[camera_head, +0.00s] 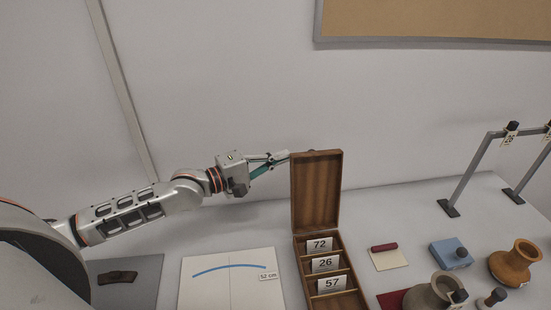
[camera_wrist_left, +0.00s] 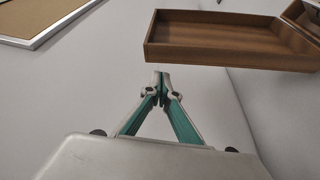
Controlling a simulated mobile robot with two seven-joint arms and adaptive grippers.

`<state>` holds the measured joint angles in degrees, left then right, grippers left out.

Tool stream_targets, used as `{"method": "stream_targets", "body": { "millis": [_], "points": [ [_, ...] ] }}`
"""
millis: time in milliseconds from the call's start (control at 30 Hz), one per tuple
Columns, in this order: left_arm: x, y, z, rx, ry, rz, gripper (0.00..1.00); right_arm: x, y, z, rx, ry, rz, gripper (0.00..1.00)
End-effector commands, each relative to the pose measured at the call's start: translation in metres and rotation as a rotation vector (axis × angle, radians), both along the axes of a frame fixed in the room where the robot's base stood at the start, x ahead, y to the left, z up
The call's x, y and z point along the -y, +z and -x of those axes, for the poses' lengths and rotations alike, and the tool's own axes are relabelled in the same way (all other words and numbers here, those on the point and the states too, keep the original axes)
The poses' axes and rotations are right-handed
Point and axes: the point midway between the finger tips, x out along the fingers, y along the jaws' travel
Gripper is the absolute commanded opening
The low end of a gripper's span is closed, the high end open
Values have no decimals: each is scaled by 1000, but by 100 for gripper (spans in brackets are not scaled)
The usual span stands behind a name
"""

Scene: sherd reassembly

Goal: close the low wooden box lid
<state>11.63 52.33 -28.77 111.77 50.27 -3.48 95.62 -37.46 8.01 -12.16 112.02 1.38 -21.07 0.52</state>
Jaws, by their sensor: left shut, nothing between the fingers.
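The low wooden box (camera_head: 301,255) stands on the table, with its lid (camera_head: 317,190) open and standing upright at its far end. Inside the box are compartments with number cards 72, 26 and 57. My left gripper (camera_head: 285,156) is shut and empty, at the lid's upper left edge; its tips partly pass behind the lid's top corner, and I cannot tell if they touch it. In the left wrist view the shut fingertips (camera_wrist_left: 161,75) are just below the lid (camera_wrist_left: 225,42). My right gripper is not in view.
A white sheet (camera_head: 205,290) with a blue curve lies left of the box, and a grey mat (camera_head: 148,268) with a dark sherd beyond it. To the right are a blue block (camera_head: 449,254), an orange-brown pot (camera_head: 515,264), a grey pot (camera_head: 428,296) and a metal frame (camera_head: 470,175).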

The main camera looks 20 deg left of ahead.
Motion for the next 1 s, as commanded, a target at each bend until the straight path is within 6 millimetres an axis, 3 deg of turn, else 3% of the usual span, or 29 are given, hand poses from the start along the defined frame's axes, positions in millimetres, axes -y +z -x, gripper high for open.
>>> {"method": "stream_targets", "body": {
  "millis": [200, 400, 1000],
  "points": [
    [21, 0, -30, 2, 0, 1, 0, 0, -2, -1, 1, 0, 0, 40],
    [32, -1, -47, 1, 0, 1, 0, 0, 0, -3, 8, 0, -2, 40],
    [36, 0, -51, 7, -1, -5, 0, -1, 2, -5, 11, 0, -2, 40]
  ]
}}
